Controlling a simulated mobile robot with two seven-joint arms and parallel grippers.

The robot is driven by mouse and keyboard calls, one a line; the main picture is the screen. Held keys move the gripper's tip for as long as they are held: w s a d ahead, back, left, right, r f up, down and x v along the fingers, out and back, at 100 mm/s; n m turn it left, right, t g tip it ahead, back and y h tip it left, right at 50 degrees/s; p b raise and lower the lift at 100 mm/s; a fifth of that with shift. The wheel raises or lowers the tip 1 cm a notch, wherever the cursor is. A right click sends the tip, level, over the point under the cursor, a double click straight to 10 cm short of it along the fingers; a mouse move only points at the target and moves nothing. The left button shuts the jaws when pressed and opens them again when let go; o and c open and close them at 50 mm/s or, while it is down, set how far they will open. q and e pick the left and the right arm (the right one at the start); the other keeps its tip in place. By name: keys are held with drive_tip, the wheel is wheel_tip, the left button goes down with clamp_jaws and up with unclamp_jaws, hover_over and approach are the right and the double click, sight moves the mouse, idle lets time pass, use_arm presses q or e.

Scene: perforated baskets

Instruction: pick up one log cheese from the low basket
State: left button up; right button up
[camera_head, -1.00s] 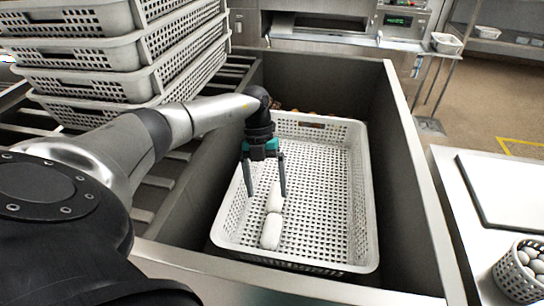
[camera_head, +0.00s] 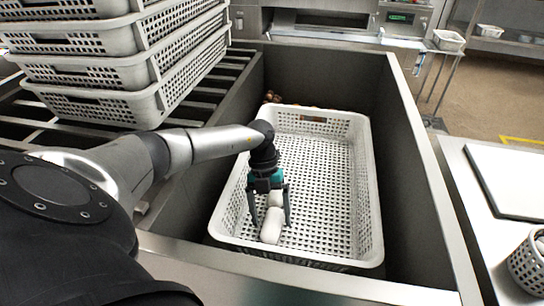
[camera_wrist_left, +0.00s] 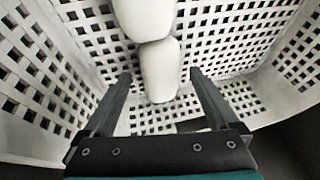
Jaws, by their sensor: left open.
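The low basket (camera_head: 330,190) is white and perforated and sits in a deep metal sink. Two white log cheeses lie end to end in its left part. The near log cheese (camera_head: 271,228) is plain in the head view; the far log cheese (camera_head: 275,199) is partly hidden by my gripper. In the left wrist view one log (camera_wrist_left: 159,70) lies between and just beyond my fingertips, and the other log (camera_wrist_left: 143,18) is at the top edge. My left gripper (camera_head: 270,222) is open, with a finger on each side of the logs, apparently not touching them. My right gripper is not in view.
The sink's metal walls (camera_head: 420,190) surround the basket closely. Stacked white baskets (camera_head: 100,70) stand on a slatted rack at the left. A white board (camera_head: 515,180) and a small basket of pale round items (camera_head: 527,262) are on the right counter. Dark round items show behind the low basket.

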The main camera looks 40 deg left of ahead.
use_arm(q)
drive_tip(key=shift+s+d+f, duration=0.1)
drive_tip(key=shift+d+f, duration=0.05)
drive_tip(key=shift+f, duration=0.3)
drive_tip(key=shift+c, duration=0.4)
clamp_jaws()
